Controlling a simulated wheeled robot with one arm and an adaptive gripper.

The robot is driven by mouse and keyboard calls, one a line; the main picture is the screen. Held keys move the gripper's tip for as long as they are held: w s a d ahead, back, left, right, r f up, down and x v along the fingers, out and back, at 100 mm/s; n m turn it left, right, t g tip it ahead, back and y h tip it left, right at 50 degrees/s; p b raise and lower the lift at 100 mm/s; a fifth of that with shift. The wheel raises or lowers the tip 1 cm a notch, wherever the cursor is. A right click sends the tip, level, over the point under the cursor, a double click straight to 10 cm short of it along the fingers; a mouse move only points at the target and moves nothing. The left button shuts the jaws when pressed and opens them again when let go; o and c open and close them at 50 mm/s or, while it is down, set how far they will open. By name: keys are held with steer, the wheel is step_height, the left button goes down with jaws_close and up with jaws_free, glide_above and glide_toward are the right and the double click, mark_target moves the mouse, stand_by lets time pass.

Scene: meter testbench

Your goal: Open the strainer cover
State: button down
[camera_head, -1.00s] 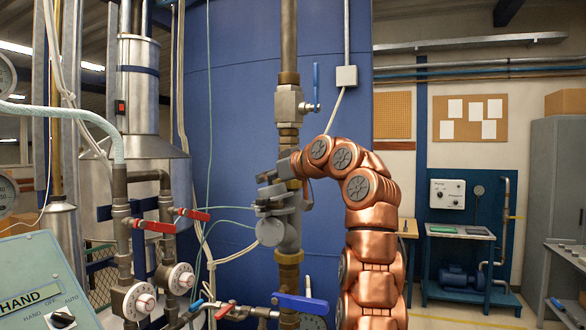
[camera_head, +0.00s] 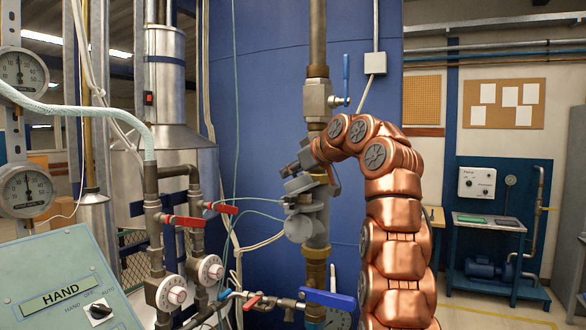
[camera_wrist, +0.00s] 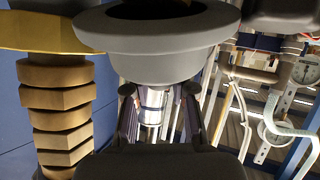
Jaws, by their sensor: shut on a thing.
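The strainer is a grey body (camera_head: 318,212) on the vertical pipe in the head view, with a round grey end (camera_head: 298,228) facing left and towards me. My gripper (camera_head: 298,184) is at its upper left, against the grey part, and is shut on it. In the wrist view a wide grey flanged round piece, which I take as the strainer cover (camera_wrist: 155,50), fills the top middle. My two fingers (camera_wrist: 158,108) reach up to its underside, one on each side. The exact contact is hidden behind its rim.
Brass fittings (camera_wrist: 62,115) stand close left in the wrist view. A valve with a blue lever (camera_head: 346,80) is above the strainer; a blue-handled valve (camera_head: 328,299) is below. Red-handled valves (camera_head: 181,221), gauges and the HAND panel (camera_head: 65,290) are left.

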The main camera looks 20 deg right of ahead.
steer(key=shift+w+a+p, duration=0.1)
steer(key=shift+w+p, duration=0.05)
steer(key=shift+p, duration=0.15)
stand_by(0.8)
steer(key=c, duration=1)
jaws_free()
steer(key=shift+s+r, duration=0.15)
steer(key=shift+s, duration=0.05)
steer(key=v, duration=1.1)
steer(key=shift+s+r, duration=0.2)
steer(key=shift+r, duration=0.1)
